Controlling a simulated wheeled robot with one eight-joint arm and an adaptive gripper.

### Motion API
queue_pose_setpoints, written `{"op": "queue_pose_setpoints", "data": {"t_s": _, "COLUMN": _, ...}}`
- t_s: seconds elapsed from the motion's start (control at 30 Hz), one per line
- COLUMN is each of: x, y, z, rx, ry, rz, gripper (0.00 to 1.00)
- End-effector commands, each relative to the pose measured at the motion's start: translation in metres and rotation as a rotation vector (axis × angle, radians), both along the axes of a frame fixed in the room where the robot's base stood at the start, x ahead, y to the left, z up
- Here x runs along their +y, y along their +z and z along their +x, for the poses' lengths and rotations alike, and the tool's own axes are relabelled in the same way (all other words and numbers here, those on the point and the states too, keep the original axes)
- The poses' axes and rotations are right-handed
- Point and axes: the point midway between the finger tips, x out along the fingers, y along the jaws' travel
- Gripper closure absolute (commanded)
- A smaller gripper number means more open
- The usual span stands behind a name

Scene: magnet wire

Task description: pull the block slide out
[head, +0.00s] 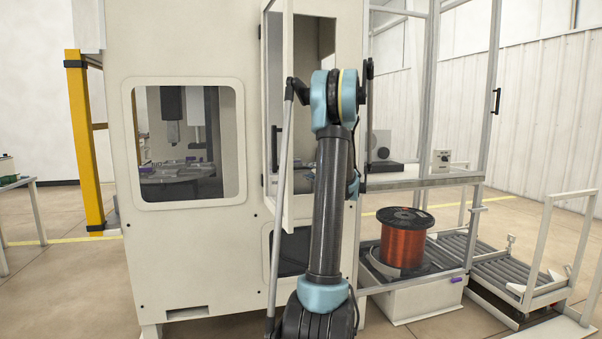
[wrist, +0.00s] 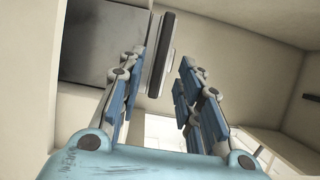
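My gripper (wrist: 168,65) is open in the wrist view, its two blue-padded fingers spread apart. A rounded dark bar with a pale strip beside it (wrist: 160,52) reaches down between the fingertips, nearer the left finger. I cannot tell whether that finger touches it. The bar stands at the right side of a flat grey face (wrist: 98,55), partly hidden by the left finger. This may be the block slide with its handle; I cannot tell for sure. In the head view my own arm reaches toward the machine's opening and hides the gripper and this part.
The cream machine cabinet (head: 205,235) has a window at left and an open framed door (head: 277,130) close beside my arm. A copper wire spool (head: 404,240) stands lower right, below a shelf (head: 425,181). A roller conveyor (head: 500,272) lies farther right.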

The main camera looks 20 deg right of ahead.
Motion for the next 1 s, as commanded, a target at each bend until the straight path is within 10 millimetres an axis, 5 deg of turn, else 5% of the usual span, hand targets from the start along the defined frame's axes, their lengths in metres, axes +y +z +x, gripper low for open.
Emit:
{"op": "queue_pose_setpoints", "data": {"t_s": 0.4, "x": 0.024, "y": 0.0, "z": 0.056, "rx": 0.0, "ry": 0.001, "rz": 0.0, "gripper": 0.68}}
{"op": "queue_pose_setpoints", "data": {"t_s": 0.83, "x": 0.027, "y": 0.0, "z": 0.065, "rx": 0.0, "ry": 0.0, "rz": 0.0, "gripper": 0.68}}
{"op": "queue_pose_setpoints", "data": {"t_s": 1.0, "x": 0.027, "y": 0.0, "z": 0.064, "rx": 0.0, "ry": 0.0, "rz": 0.0, "gripper": 1.0}}
